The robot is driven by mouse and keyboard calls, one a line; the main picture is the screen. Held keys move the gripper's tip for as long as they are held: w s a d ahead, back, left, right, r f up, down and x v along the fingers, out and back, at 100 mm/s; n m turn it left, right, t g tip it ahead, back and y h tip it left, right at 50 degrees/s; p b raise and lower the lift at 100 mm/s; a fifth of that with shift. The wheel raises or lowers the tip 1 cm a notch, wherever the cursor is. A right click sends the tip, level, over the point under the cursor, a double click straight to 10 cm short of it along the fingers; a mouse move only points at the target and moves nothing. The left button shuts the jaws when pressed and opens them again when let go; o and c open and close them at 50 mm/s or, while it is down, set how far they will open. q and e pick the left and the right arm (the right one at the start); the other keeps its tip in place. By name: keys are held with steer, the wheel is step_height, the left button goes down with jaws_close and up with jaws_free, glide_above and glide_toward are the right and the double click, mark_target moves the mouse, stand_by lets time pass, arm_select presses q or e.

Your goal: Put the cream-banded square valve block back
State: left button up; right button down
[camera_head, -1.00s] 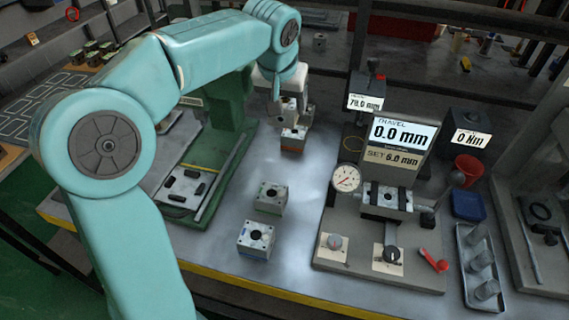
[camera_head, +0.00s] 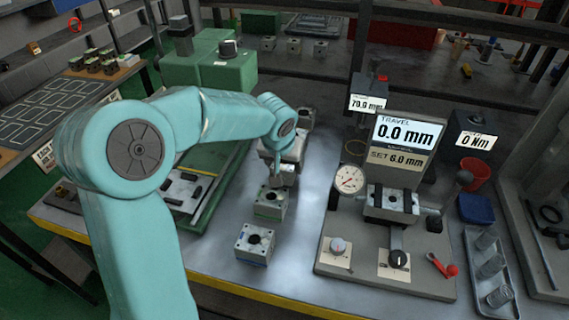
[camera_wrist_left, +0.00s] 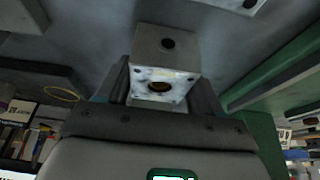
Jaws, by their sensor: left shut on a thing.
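My left gripper (camera_head: 283,168) is low over the bench in the head view, just behind a square valve block (camera_head: 270,203). In the left wrist view it is shut on a square metal valve block (camera_wrist_left: 163,72), whose bright face with a round bore points toward the camera. I cannot make out a coloured band on the held block. A blue-banded valve block (camera_head: 254,244) stands nearer the front edge. The arm hides part of the bench around the gripper. My right gripper is not in view.
A test fixture (camera_head: 390,240) with gauge and displays stands to the right. A green-based station (camera_head: 205,215) is to the left. A tray (camera_head: 488,270), red cup (camera_head: 474,173) and blue box (camera_head: 475,208) lie far right. Bare bench lies between the blocks and fixture.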

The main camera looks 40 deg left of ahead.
arm_select(q)
steer(key=shift+r, duration=0.1)
steer(key=o, duration=1.5)
steer(key=shift+o, duration=0.2)
steer(key=shift+r, duration=0.3)
steer(key=p+v, duration=0.1)
steer(key=v, duration=1)
steer(key=shift+s+p, duration=0.25)
steer(key=shift+p, duration=0.15)
